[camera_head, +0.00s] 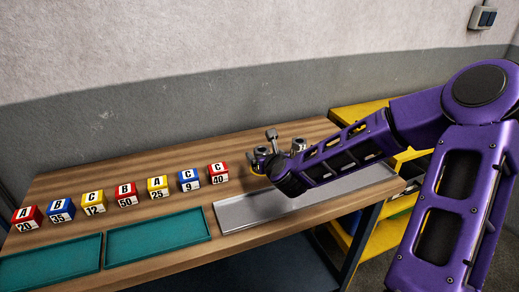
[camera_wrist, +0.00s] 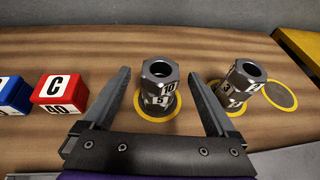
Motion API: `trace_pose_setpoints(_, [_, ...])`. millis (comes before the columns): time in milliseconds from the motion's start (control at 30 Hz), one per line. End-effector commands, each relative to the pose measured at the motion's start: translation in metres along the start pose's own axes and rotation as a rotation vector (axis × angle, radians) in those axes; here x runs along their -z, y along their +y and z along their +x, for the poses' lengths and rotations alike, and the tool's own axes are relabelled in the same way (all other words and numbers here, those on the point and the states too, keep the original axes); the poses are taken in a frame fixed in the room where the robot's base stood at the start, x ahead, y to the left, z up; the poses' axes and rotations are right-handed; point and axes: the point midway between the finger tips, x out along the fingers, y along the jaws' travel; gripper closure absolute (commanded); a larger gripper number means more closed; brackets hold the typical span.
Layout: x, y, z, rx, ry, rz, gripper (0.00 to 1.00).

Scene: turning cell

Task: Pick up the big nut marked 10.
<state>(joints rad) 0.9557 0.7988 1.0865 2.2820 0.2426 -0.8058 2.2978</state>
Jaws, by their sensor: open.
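The dark steel nut marked 10 (camera_wrist: 160,72) sits upright near the middle of the wrist view. A part marked 5 (camera_wrist: 157,101) shows directly beneath it, above a yellow ring on the wooden table; I cannot tell whether they are separate pieces. My gripper (camera_wrist: 159,73) is open, one finger on each side of this nut, with visible gaps and no clear contact. To the right stands another dark hex-shaped piece (camera_wrist: 243,75), with marks that look like 2 and 3. In the head view, my arm hides much of this area.
An empty yellow ring (camera_wrist: 281,95) lies at the right. A red block C 40 (camera_head: 217,173) ends a row of several lettered blocks at the left. A grey tray (camera_head: 238,214) and teal trays (camera_head: 160,237) lie along the front. A yellow shelf unit (camera_head: 350,111) stands at the right.

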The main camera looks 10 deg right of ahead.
Motion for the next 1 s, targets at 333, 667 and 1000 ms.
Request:
trace_pose_setpoints(333, [-0.0003,-0.0002,-0.0001,0.001,0.000,0.000,0.33])
trace_pose_setpoints(667, [-0.0002,-0.0002,0.0000,0.000,0.000,0.000,0.92])
trace_pose_setpoints(1000, [-0.0020,-0.0003,-0.0004,0.001,-0.002,-0.001,1.00])
